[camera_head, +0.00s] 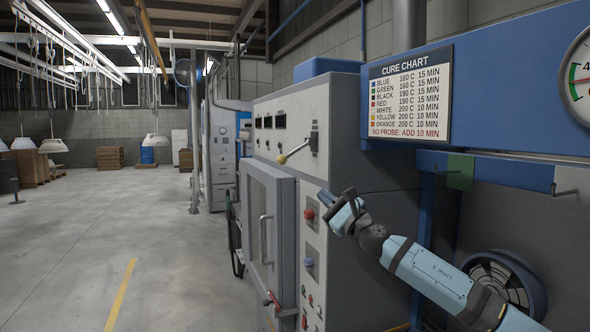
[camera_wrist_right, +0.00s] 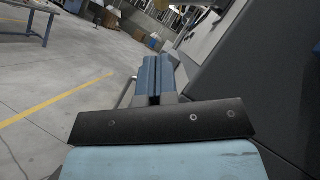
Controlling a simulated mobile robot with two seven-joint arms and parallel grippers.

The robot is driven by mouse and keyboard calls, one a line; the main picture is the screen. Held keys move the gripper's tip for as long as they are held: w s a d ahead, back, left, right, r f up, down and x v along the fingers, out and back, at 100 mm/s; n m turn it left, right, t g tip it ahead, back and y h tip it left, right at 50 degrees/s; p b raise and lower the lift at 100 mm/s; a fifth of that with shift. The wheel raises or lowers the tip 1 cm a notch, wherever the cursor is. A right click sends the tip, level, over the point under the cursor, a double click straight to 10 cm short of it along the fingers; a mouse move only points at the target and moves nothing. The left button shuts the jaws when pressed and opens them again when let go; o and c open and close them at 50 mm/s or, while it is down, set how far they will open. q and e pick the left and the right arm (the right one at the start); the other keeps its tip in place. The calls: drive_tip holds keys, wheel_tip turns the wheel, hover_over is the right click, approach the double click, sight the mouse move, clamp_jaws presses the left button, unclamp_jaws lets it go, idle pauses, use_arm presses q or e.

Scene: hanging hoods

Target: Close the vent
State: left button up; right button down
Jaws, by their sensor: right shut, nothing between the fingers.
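A grey oven cabinet (camera_head: 291,104) stands right of centre in the head view. On its front, high up, is a lever with a pale yellow knob (camera_head: 282,159). The lever slopes down to the left from a dark pivot plate (camera_head: 313,140). No part is labelled as a vent that I can read. My right gripper (camera_head: 327,197) is in front of the cabinet, below and right of the knob and apart from it. In the right wrist view its blue fingers (camera_wrist_right: 153,77) are together with nothing between them. My left gripper is not in view.
Below the lever are the oven door with a vertical handle (camera_head: 264,238), a red button (camera_head: 309,214) and a blue knob (camera_head: 309,262). A cure chart (camera_head: 410,92) and a round fan (camera_head: 500,280) are at the right. The floor at the left is open.

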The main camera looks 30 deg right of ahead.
drive_tip(key=shift+r, duration=0.15)
drive_tip(key=p, duration=0.5)
approach(284, 163)
drive_tip(key=x, duration=0.7)
drive_tip(key=shift+s+d, duration=0.1)
drive_tip(key=shift+w+r, duration=0.1)
drive_tip(key=shift+w, duration=0.25)
